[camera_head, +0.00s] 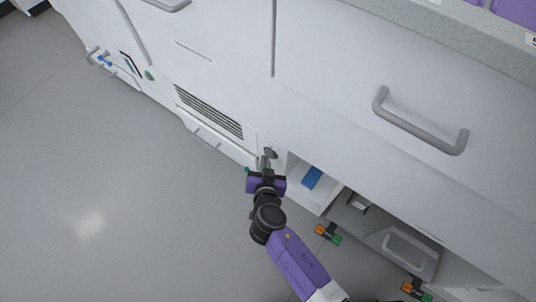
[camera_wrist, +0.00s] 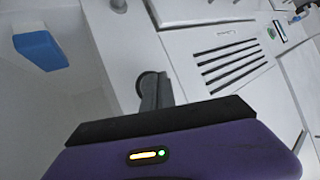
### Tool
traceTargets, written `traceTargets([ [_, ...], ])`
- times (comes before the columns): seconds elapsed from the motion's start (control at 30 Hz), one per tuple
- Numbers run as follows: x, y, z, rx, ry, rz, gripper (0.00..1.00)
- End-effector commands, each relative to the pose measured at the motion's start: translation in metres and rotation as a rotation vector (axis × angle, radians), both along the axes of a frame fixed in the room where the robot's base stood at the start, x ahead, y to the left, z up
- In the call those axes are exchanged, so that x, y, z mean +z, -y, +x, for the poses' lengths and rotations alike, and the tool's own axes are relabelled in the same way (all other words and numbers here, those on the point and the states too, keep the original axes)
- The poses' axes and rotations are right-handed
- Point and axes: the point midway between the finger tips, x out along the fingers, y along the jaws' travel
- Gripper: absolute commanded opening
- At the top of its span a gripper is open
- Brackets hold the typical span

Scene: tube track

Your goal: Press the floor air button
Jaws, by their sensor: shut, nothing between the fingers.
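My gripper (camera_head: 265,162) is shut and empty, low in front of the white cabinet base. In the wrist view its grey fingers (camera_wrist: 152,93) overlap a dark round piece on the white panel, and I cannot tell whether they touch it. A small grey knob-like piece (camera_head: 271,152) shows just past the fingertips in the head view. Another round grey piece (camera_wrist: 118,5) is at the top of the wrist view. No label shows which piece is the floor air button. Small orange-and-green pieces (camera_head: 328,234) (camera_head: 416,291) sit low by the cabinet base, right of my gripper.
A vent grille (camera_head: 209,112) is left of my gripper, also in the wrist view (camera_wrist: 232,62). A blue block (camera_head: 312,178) lies in an open recess to the right. A large handle (camera_head: 420,125) juts from the cabinet. The grey floor (camera_head: 100,180) at left is clear.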

Motion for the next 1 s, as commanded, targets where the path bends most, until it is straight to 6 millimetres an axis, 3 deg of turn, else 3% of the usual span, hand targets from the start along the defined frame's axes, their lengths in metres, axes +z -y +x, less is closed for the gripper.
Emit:
traceTargets([
  [0.47,0.0,0.002,0.002,-0.002,0.001,0.0,0.0],
  [1.0,0.0,-0.01,-0.013,-0.001,0.0,0.0,0.0],
])
